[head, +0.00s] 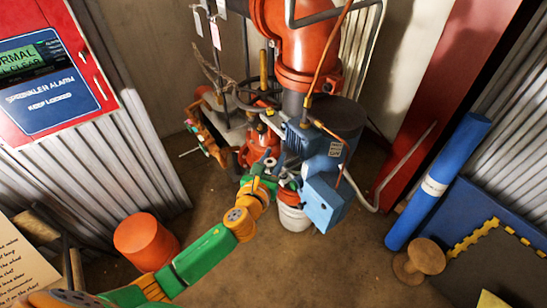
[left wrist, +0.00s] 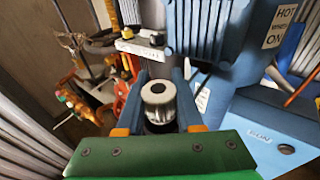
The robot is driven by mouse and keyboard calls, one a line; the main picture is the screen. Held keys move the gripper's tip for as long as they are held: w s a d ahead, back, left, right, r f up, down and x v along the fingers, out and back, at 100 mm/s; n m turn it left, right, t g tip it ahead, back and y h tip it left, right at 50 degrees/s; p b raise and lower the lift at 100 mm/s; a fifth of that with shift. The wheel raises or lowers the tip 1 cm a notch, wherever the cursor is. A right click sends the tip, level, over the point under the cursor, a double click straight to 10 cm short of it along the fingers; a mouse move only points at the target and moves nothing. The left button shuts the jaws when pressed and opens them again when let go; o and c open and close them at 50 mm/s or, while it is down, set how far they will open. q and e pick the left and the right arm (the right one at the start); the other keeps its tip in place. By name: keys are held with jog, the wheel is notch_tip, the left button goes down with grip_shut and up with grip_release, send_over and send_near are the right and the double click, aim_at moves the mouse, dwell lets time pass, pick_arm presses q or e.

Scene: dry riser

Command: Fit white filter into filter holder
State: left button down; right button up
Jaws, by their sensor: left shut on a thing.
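The white filter (left wrist: 158,98), a short pale cylinder with a grey hole in its top, is between the two blue fingers of my left gripper (left wrist: 160,88) in the left wrist view. The gripper is shut on it. In the head view my left gripper (head: 266,166) is at the front of the pump, beside its blue motor. The filter is too small there to make out clearly. A dark round part shows just below the filter in the wrist view; I cannot tell whether it is the filter holder. My right gripper is in neither view.
The blue motor (head: 315,142) and blue box (head: 326,200) stand close right of the gripper. A large red pipe (head: 300,45) rises behind. A white bucket (head: 293,215) is below. An orange bucket (head: 146,241) stands left. The floor in front is clear.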

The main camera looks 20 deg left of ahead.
pick_arm(q)
jog(key=shift+f+b, duration=0.8)
jog(key=shift+f, duration=0.25)
jog(key=shift+c, duration=2.4)
grip_release()
jog(key=s+r, duration=0.1)
jog(key=s, duration=0.6)
jog(key=shift+r, duration=0.1)
